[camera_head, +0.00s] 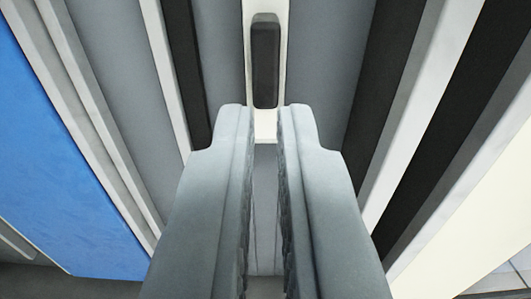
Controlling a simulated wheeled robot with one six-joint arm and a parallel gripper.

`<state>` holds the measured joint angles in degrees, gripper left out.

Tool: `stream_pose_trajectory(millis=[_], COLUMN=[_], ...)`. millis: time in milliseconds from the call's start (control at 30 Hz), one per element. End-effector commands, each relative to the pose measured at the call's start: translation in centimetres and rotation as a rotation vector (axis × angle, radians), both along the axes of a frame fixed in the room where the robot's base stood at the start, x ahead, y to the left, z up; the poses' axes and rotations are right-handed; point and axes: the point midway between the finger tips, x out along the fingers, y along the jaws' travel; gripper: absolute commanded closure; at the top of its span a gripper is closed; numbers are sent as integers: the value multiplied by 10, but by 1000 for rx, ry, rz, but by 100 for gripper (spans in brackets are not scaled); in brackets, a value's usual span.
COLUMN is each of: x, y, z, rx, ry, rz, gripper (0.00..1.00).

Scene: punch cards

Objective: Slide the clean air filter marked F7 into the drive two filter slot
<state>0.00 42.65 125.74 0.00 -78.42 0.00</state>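My gripper (265,112) points forward in the head view, its two grey fingers parallel with a narrow gap between them. Just beyond the fingertips is an upright white strip (266,125) with a dark rounded bar (265,62) set on it. The strip's lower end shows in the gap, and grey surface shows below it. I see nothing clearly clamped, and contact with the strip cannot be told. No F7 mark, clean air filter or drive two slot can be identified. The fingers hide part of what lies behind them.
Grey panels (115,75) flank the strip, with black bands (395,70) and pale ribs beyond them. A blue panel (60,170) fills the left side. A cream surface (470,235) lies at lower right. Room around the fingertips looks tight.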

Motion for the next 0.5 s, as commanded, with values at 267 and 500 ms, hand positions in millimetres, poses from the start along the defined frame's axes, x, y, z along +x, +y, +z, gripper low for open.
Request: stream_pose_trajectory(millis=[267, 500], x=[22, 33], y=[0, 0], z=[0, 0], rx=[0, 0], ry=[1, 0], rz=[0, 0], gripper=[93, 93])
